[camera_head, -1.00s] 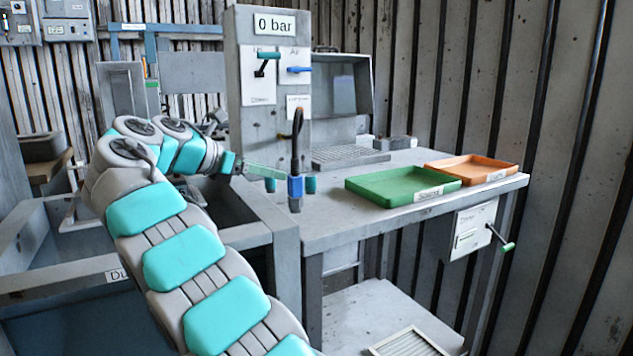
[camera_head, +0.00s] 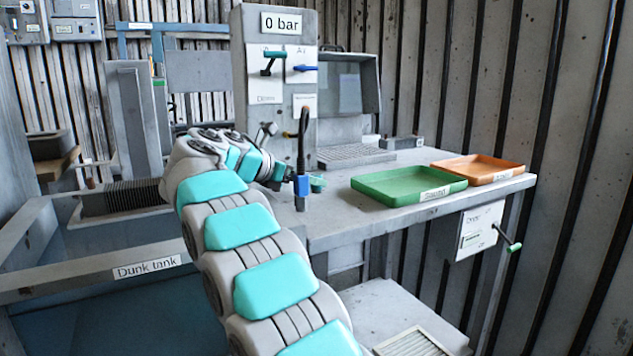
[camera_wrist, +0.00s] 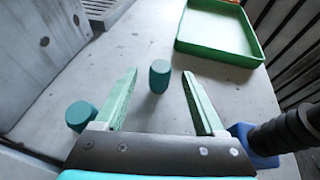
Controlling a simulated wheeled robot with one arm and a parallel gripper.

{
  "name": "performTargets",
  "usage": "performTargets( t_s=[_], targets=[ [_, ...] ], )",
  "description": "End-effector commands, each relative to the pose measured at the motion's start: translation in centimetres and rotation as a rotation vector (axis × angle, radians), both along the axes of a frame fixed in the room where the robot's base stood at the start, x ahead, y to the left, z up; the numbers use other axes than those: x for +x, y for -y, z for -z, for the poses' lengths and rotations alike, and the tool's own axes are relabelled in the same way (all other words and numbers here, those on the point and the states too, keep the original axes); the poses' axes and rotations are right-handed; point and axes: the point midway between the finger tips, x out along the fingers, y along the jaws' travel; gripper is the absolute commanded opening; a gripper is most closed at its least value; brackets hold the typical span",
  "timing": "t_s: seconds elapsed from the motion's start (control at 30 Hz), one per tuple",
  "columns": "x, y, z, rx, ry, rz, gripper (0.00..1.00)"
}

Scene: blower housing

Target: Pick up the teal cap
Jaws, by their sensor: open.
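In the wrist view a small upright teal cap (camera_wrist: 159,76) stands on the grey bench top between my open fingertips, with clear gaps on both sides. It partly shows in the head view (camera_head: 317,187), just right of the blue hose end. A second, similar teal cap (camera_wrist: 80,115) lies outside my left finger in the wrist view; my arm hides it in the head view. My gripper (camera_wrist: 160,72) is open and empty, its green fingers pointing toward the first cap. I cannot tell the fingertips' height above the bench.
A blue fitting (camera_wrist: 258,145) on a black hose hangs close beside my right finger. The green tray (camera_head: 408,186) and orange tray (camera_head: 478,169) are on the right of the bench. The grey "0 bar" panel (camera_head: 240,70) rises behind. The dunk tank (camera_head: 90,280) is left.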

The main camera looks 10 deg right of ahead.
Motion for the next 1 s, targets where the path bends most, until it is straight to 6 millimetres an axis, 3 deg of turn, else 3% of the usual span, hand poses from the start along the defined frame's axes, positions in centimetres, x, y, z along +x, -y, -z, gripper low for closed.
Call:
performTargets(
  t_s=[0.1, 0.33, 0.9, 1.0],
  targets=[
    [0.51, 1.01, 0.59, 0.000, -0.003, 0.001, 0.72],
    [0.62, 1.12, 0.59, -0.001, -0.002, -0.001, 0.71],
    [0.61, 1.12, 0.58, -0.001, -0.002, -0.001, 0.07],
    [0.61, 1.12, 0.57, 0.000, -0.001, 0.000, 0.00]
  ],
)
